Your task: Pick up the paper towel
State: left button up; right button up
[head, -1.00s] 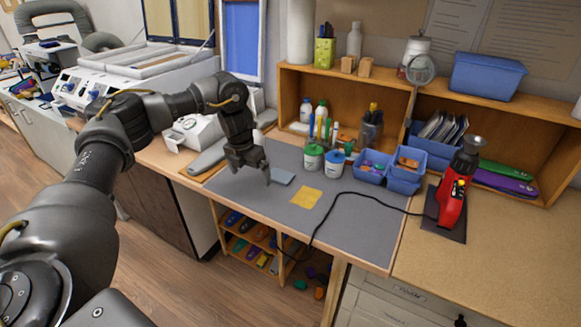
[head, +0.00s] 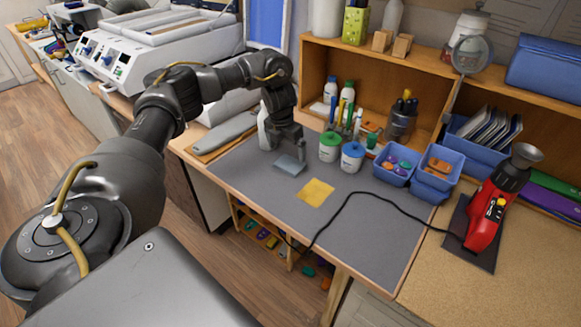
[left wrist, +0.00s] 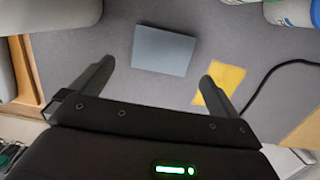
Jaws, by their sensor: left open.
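A white roll that looks like paper towel (head: 327,18) stands on top of the wooden shelf, its top cut off in the head view. On the grey mat lie a flat yellow square (head: 316,192) and a blue-grey square pad (head: 289,165); I cannot tell whether either is a towel. My left gripper (head: 287,143) is open and empty above the mat, by the pad. In the left wrist view the pad (left wrist: 164,51) lies ahead between the spread fingers, and the yellow square (left wrist: 220,86) is partly behind the right finger. My right gripper is not in view.
White-and-green (head: 330,147) and white-and-blue (head: 352,157) jars stand right of the gripper, with blue bins (head: 395,168) beyond. A black cord (head: 400,207) crosses the mat to a red tool (head: 487,220). The mat's front is mostly clear.

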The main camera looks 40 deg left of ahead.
aim_at(289, 164)
pick_arm(q)
jog(key=shift+w+f, duration=0.1)
jog(key=shift+f, duration=0.7)
jog(key=f, duration=0.1)
jog(key=w+f+p, duration=0.1)
jog(key=f, duration=0.1)
jog(key=shift+d+f, duration=0.1)
jog(key=shift+f, duration=0.15)
jog(key=shift+f+p, duration=0.3)
jog(key=shift+f, duration=0.25)
jog(key=c, duration=0.8)
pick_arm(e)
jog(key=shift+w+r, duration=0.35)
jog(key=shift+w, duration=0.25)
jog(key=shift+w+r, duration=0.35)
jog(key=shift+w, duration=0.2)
